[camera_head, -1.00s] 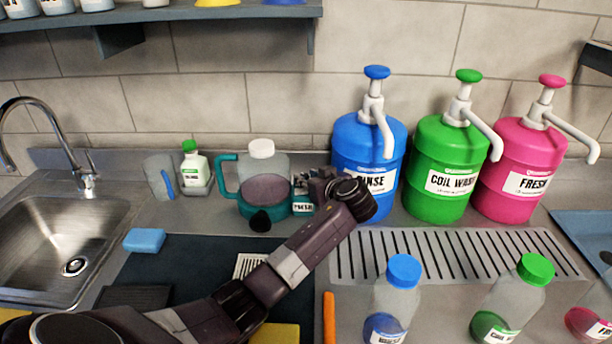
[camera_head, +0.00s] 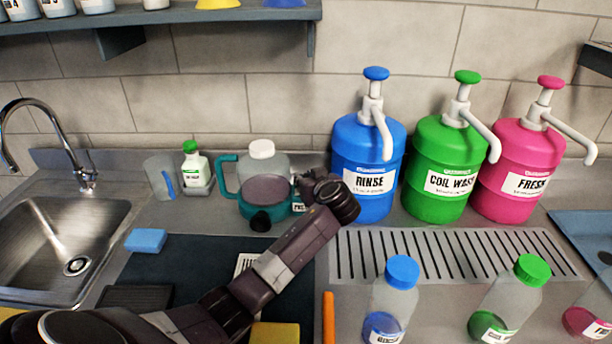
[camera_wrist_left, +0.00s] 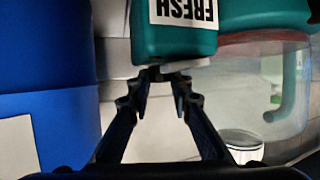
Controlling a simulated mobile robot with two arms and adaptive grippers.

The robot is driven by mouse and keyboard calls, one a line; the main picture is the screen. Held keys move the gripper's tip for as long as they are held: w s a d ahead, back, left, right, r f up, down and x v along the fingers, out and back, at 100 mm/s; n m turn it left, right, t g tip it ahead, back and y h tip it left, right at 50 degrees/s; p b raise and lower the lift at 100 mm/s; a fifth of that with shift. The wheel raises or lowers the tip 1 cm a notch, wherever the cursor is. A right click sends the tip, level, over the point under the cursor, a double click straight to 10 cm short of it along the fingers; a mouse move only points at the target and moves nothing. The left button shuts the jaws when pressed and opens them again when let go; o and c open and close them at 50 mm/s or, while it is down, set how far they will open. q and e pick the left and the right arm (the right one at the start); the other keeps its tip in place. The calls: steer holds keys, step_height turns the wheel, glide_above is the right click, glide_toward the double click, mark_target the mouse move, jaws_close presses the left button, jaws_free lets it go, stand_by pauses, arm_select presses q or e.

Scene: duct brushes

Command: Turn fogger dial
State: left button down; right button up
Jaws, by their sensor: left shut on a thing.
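The fogger (camera_head: 256,211) stands on the counter. It has a teal base and handle, a clear tank with pinkish liquid, a white cap and a black nozzle at the front. My left gripper (camera_head: 304,188) is at its right side, partly hidden by my wrist. In the left wrist view the fogger's teal body (camera_wrist_left: 174,42) with its FRESH label shows upside down. My left gripper's fingertips (camera_wrist_left: 168,76) come close together on a small dark and pale part at the body's edge, the dial, mostly hidden by the fingers. My right gripper is out of view.
The blue RINSE jug (camera_head: 366,160) stands close to the right of my left wrist, with green and pink jugs beyond. A measuring cup (camera_head: 160,177) and small bottle (camera_head: 195,166) stand left of the fogger. Capped bottles (camera_head: 394,299) stand in front.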

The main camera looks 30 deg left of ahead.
arm_select(q)
steer(key=shift+s+a+m+t+h+p, duration=0.1)
steer(key=shift+s+m+t+h+p, duration=0.1)
steer(key=shift+m+t+h+p, duration=0.5)
steer(key=shift+m+t+h, duration=0.4)
steer(key=shift+m+h, duration=0.1)
steer(key=shift+m, duration=0.2)
steer(key=shift+f, duration=0.1)
steer(key=c, duration=2)
jaws_free()
steer(key=v, duration=1.2)
